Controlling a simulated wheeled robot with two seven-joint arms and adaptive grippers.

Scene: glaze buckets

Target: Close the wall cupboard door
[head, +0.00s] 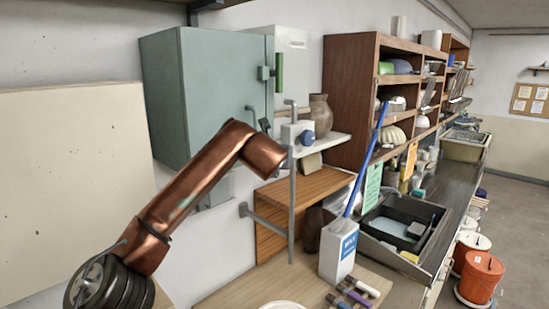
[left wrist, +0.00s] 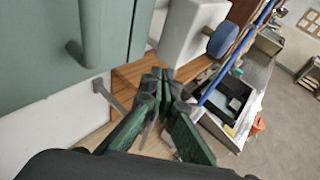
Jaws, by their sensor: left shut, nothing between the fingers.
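The teal wall cupboard (head: 165,105) hangs on the wall left of centre in the head view. Its door (head: 215,85) faces the room and carries a bar handle (head: 252,111) low near its right edge. In the left wrist view the door (left wrist: 35,50) and its handle (left wrist: 88,35) fill the upper left, with a thin seam near the door's edge. The door lies close to its frame; I cannot tell if it is flush. My left gripper (left wrist: 160,82) is shut and empty, below and right of the handle, apart from it. In the head view my arm mostly hides it.
A white box with a blue knob (head: 308,136) is close by the gripper, on a grey pipe stand (head: 292,200). A pale cabinet with a green handle (head: 279,72) adjoins the cupboard. A vase (head: 320,115) stands on a shelf. A bench with a sink tray (head: 430,255) lies right.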

